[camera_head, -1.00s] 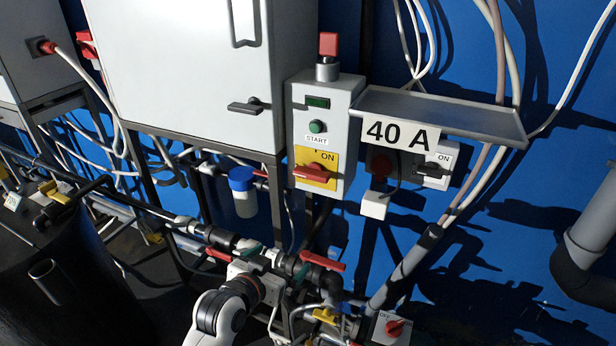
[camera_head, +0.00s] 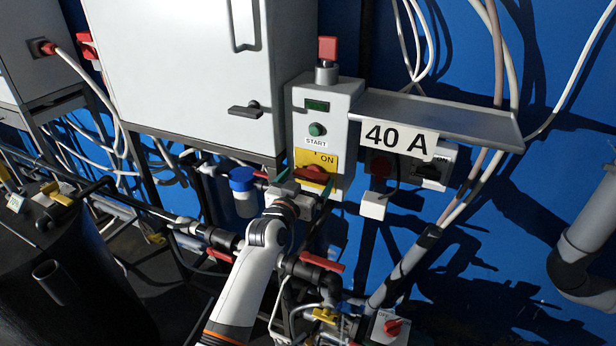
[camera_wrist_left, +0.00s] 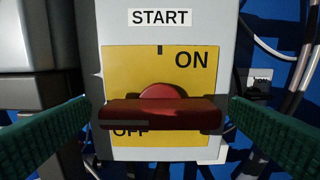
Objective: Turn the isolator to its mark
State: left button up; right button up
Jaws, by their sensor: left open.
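The isolator is a red handle (camera_head: 313,172) on a yellow plate (camera_head: 330,160), low on the grey control box (camera_head: 338,98). In the left wrist view the red handle (camera_wrist_left: 160,112) lies level across the yellow plate (camera_wrist_left: 125,70). A short black mark (camera_wrist_left: 160,49) is at the plate's top middle, with ON to its right. OFF, at lower left, is partly hidden by the handle. My left gripper (camera_head: 304,187) is open in front of the isolator. In the wrist view its green fingers (camera_wrist_left: 160,107) stand on either side of the handle, apart from it.
A green START button (camera_head: 317,129) sits above the isolator. A grey shelf (camera_head: 450,115) with a 40 A label juts out at right. A blue-capped bottle (camera_head: 243,190) and a cabinet (camera_head: 195,70) stand to the left. Pipes with red-handled valves (camera_head: 322,262) run below.

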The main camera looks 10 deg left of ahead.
pick_arm(q)
jog(key=shift+w+d, duration=0.15)
jog(key=shift+w, duration=0.5)
jog(key=shift+c, duration=0.6)
jog(key=c, duration=0.7)
